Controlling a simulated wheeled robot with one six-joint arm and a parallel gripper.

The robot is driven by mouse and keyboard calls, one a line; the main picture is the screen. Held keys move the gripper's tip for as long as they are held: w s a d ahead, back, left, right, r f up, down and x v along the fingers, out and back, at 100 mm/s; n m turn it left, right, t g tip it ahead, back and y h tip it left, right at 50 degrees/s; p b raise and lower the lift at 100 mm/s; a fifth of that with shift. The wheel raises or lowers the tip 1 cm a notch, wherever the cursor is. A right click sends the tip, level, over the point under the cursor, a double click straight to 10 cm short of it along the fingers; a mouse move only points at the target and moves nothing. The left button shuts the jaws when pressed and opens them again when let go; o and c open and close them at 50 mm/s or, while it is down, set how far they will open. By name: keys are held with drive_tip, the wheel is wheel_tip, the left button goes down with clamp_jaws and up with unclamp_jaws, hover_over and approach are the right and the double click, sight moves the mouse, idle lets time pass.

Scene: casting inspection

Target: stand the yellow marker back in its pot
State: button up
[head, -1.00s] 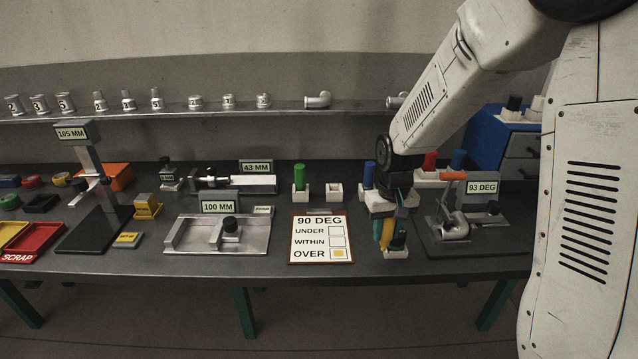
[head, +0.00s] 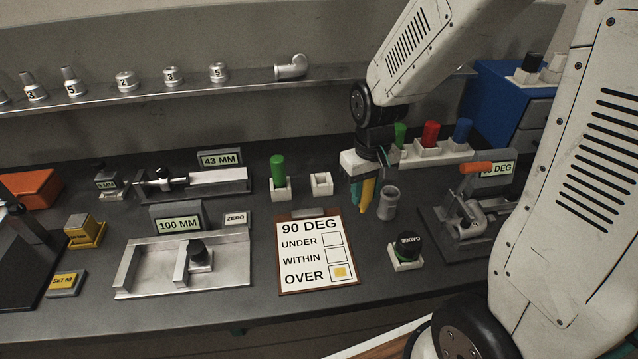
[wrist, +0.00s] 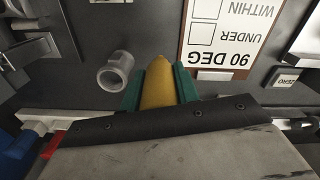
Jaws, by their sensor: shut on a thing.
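The yellow marker (head: 367,194) is held in my gripper (head: 362,194), its tip pointing down above the bench. In the wrist view the yellow marker (wrist: 157,84) lies between the two green fingers, which close on both its sides. An empty white square pot (head: 321,185) stands on the bench to the left of my gripper. The card (head: 315,252) reads 90 DEG, with a yellow mark in its OVER box.
A green marker (head: 278,172) stands in a pot left of the empty one. A grey hollow fitting (head: 388,203) stands close right of my gripper. A black-topped gauge (head: 406,250) and the angle fixture (head: 470,215) are farther right. A rack (head: 440,151) with coloured markers is behind.

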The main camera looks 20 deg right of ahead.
drive_tip(key=shift+w+a, duration=0.1)
drive_tip(key=shift+a, duration=0.1)
drive_tip(key=shift+w+a, duration=0.1)
drive_tip(key=shift+w, duration=0.15)
drive_tip(key=shift+w+a+f, duration=0.6)
drive_tip(key=shift+w+f, duration=0.15)
drive_tip(key=shift+w, duration=1.75)
drive_tip(key=shift+w+a+f, duration=0.6)
drive_tip(key=shift+w+f, duration=0.2)
drive_tip(key=shift+w, duration=1.65)
drive_tip(key=shift+w+a+f, duration=0.6)
drive_tip(key=shift+w+f, duration=0.15)
drive_tip(key=shift+w, duration=1.75)
drive_tip(key=shift+f, duration=0.1)
drive_tip(key=shift+f, duration=0.3)
drive_tip(key=o, duration=1)
drive_tip(key=shift+o, duration=0.2)
drive_tip(key=shift+r, duration=0.1)
